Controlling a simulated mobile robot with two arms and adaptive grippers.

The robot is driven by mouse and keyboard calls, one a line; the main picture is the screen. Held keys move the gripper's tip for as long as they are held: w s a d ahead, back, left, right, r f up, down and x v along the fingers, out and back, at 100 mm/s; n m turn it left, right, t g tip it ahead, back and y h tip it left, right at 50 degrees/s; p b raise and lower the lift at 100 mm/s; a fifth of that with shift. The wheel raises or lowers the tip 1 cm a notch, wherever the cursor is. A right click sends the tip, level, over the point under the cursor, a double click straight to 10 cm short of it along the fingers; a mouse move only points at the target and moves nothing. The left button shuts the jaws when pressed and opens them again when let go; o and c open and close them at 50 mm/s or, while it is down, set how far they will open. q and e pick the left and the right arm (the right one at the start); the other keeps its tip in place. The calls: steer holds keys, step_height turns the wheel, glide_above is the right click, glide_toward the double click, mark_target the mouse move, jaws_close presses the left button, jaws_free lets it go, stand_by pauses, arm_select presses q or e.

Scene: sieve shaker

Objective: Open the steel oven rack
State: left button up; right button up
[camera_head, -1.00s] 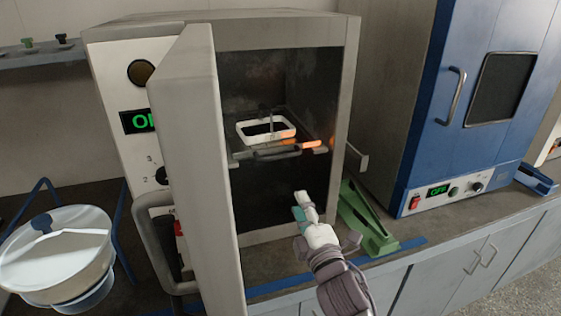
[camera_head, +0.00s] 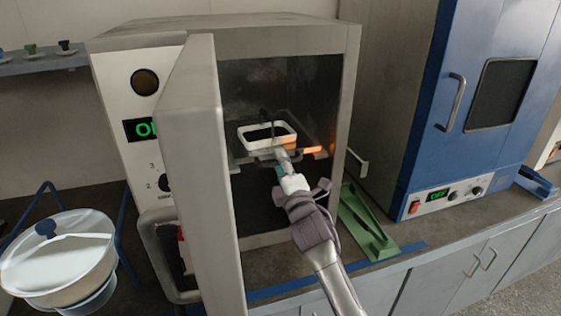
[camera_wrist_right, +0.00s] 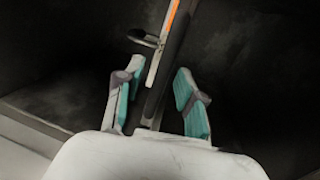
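The steel oven's door (camera_head: 192,170) stands open on the left. Inside, the steel rack (camera_head: 252,158) sits across the chamber at mid-height, and a white-rimmed tray (camera_head: 240,136) rests on it. My right gripper (camera_head: 281,160) reaches into the oven from the front, at the rack's front edge, and hides part of it. In the right wrist view the gripper (camera_wrist_right: 158,72) has its two teal-padded fingers apart. A thin bar, apparently the rack's front edge (camera_wrist_right: 161,65), runs between them; contact cannot be told. My left gripper is out of view.
A green stand (camera_head: 365,225) stands right of the oven. A blue oven (camera_head: 430,150), door closed, is farther right. A pan with a lid (camera_head: 60,255) is at the lower left. The open door bounds the left side.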

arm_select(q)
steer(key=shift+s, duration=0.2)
arm_select(e)
steer(key=shift+w, duration=0.2)
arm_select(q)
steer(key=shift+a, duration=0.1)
arm_select(e)
jaws_close()
